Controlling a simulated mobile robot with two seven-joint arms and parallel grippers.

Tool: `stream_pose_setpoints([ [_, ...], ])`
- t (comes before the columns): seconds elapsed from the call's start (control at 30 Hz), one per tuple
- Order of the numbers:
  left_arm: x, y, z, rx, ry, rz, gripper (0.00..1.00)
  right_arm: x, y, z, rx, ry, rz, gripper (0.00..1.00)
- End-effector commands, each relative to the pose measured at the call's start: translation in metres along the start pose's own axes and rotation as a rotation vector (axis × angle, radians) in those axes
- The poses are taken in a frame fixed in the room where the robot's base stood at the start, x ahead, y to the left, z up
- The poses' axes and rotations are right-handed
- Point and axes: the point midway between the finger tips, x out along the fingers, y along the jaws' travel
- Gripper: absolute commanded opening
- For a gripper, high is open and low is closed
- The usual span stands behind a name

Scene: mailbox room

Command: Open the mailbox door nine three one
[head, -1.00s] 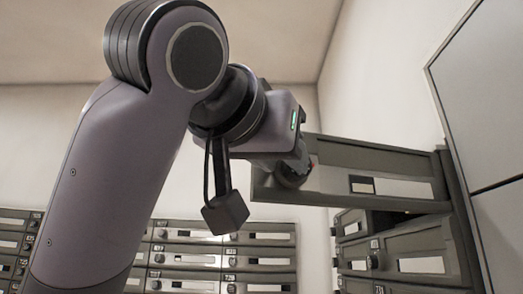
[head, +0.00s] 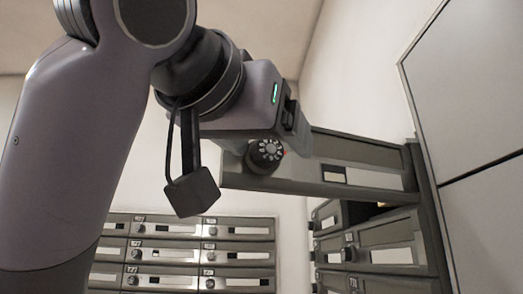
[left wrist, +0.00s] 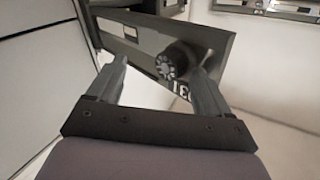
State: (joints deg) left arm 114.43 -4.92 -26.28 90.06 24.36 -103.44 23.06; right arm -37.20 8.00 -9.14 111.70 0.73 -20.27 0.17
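The mailbox door (head: 345,168) at the upper right is swung out from its cabinet on the right side. It has a black dial knob (head: 266,153) near its free edge, a pale label strip and a small window. The left wrist view shows the same door (left wrist: 215,45) with its knob (left wrist: 178,60) and partly hidden digits that include 3 and 1. My left gripper (left wrist: 162,68) is open, one finger on each side of the knob in that view, with gaps between fingers and knob. In the head view its fingers are partly hidden. My right gripper is not in view.
Closed mailboxes (head: 185,253) line the back wall. More mailboxes (head: 375,245) stand below the open door. A large grey panel (head: 465,110) is at the right. The compartment beneath the door shows a dark opening. Bare wall lies behind my arm.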

Motion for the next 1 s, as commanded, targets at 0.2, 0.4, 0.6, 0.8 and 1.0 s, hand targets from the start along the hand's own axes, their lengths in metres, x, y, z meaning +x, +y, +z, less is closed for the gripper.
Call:
stream_pose_setpoints([
  [0.2, -0.037, -0.006, 0.003, -0.009, -0.002, -0.010, 0.77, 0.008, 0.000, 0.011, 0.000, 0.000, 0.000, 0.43],
  [0.4, -0.052, -0.010, 0.003, -0.014, -0.006, -0.016, 0.77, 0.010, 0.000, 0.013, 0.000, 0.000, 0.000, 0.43],
  [0.6, -0.052, -0.011, 0.002, -0.015, -0.006, -0.017, 0.77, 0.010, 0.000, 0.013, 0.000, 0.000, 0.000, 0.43],
  [0.8, -0.052, -0.012, 0.002, -0.016, -0.006, -0.018, 0.77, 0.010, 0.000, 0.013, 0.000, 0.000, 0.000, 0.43],
  [1.0, -0.052, -0.012, 0.002, -0.016, -0.006, -0.018, 0.77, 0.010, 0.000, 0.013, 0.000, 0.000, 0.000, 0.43],
])
